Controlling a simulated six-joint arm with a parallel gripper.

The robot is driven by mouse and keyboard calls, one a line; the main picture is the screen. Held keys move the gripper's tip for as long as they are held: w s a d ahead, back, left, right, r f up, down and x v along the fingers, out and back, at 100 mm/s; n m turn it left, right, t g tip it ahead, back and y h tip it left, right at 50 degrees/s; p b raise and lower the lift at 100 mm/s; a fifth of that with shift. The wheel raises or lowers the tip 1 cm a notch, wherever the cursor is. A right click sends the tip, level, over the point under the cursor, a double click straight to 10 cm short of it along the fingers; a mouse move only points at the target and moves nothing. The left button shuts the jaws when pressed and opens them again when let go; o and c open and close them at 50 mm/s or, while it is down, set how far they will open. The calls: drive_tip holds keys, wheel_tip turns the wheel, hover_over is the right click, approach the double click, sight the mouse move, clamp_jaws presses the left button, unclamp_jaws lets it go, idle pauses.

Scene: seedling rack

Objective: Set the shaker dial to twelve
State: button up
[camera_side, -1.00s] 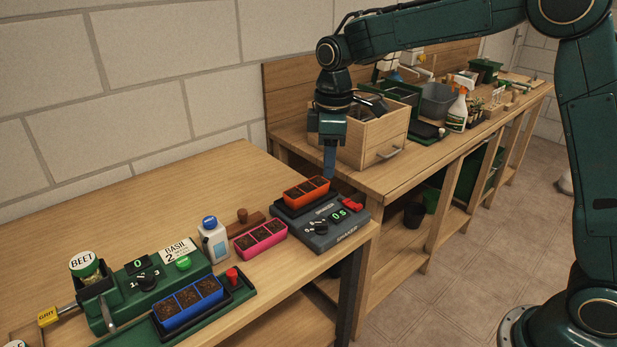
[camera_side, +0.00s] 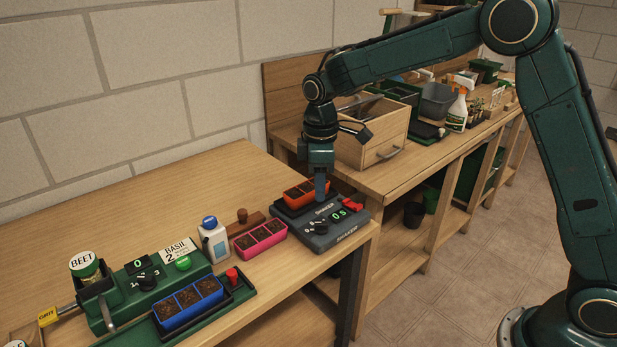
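The shaker (camera_side: 345,232) is a dark grey box near the right end of the front bench. Its green display reads "0 s". Its black dial (camera_side: 319,227) is on the front left of its top, with small markings around it. An orange seedling tray (camera_side: 298,195) with soil sits on the shaker's back part. A red switch or knob (camera_side: 353,204) is at the right. My gripper (camera_side: 320,198) points straight down just above and behind the dial, in front of the orange tray's right end. I cannot tell whether its fingers touch anything or how far apart they are.
A pink tray (camera_side: 260,238), a white bottle with a blue cap (camera_side: 214,241) and a wooden stamp (camera_side: 243,215) stand left of the shaker. Further left is a green seeder (camera_side: 160,292) with a blue tray (camera_side: 190,301). A wooden drawer box (camera_side: 372,138) stands behind.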

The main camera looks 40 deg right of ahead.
sight(319, 222)
wheel_tip(319, 222, down, 10)
drive_tip(key=shift+r, duration=0.15)
idle(0.3)
clamp_jaws()
